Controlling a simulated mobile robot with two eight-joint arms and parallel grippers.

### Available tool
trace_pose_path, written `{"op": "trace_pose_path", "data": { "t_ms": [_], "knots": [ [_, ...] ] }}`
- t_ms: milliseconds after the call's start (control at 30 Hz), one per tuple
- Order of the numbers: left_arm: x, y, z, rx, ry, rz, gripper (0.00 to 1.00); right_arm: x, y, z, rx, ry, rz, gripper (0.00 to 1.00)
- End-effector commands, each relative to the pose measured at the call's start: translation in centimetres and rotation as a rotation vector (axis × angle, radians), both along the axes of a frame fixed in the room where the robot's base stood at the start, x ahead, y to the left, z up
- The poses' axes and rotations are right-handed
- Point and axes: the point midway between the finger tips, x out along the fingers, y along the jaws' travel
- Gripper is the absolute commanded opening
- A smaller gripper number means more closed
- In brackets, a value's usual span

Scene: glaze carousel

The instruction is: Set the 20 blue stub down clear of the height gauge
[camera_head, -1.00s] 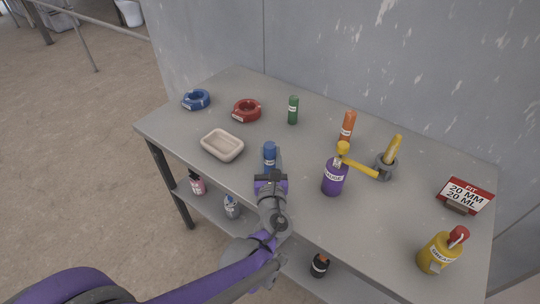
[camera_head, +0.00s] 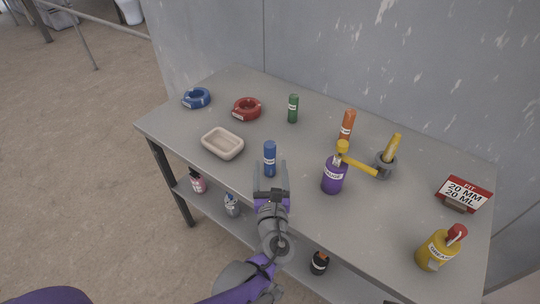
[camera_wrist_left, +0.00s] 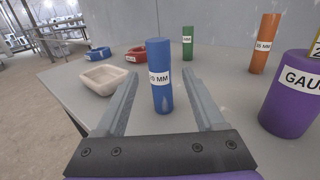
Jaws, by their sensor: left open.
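The blue stub (camera_head: 270,158) stands upright on the grey table near its front edge, with a white label ending in "MM" in the left wrist view (camera_wrist_left: 160,78). My left gripper (camera_head: 270,178) is open in front of it. In the left wrist view its two fingers (camera_wrist_left: 158,100) point toward the stub, which stands between and just beyond their tips. The purple height gauge (camera_head: 334,176), with a yellow arm on top, stands to the right of the stub with a clear gap between them. It also shows at the right in the left wrist view (camera_wrist_left: 292,95). My right gripper is not in view.
A beige tray (camera_head: 222,144) is left of the stub. Blue (camera_head: 196,98) and red (camera_head: 247,110) rings, a green stub (camera_head: 293,109) and an orange stub (camera_head: 347,125) stand behind. A grey holder (camera_head: 384,165), a sign (camera_head: 464,195) and a yellow bottle (camera_head: 437,250) are right.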

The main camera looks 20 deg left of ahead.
Motion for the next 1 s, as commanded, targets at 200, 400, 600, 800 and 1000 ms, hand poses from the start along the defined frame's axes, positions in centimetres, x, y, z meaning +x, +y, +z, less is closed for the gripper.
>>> {"op": "trace_pose_path", "data": {
  "t_ms": [200, 400, 600, 800, 1000],
  "knots": [
    [-4.1, -1.3, 0.1, -0.002, -0.001, -0.002, 0.71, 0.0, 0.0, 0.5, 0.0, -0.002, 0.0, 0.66],
    [-5.9, -1.9, 0.0, 0.0, 0.0, -0.001, 0.71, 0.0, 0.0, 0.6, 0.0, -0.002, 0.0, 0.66],
    [-6.3, -1.1, -0.3, -0.06, 0.008, 0.024, 0.71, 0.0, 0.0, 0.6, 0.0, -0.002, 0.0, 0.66],
    [-8.7, 4.9, -3.7, -0.594, 0.043, 0.253, 0.71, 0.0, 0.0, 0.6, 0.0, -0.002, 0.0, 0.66],
    [-14.9, 9.0, -8.7, -1.38, -0.026, 0.695, 0.71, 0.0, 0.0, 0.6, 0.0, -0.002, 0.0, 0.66]
  ]
}}
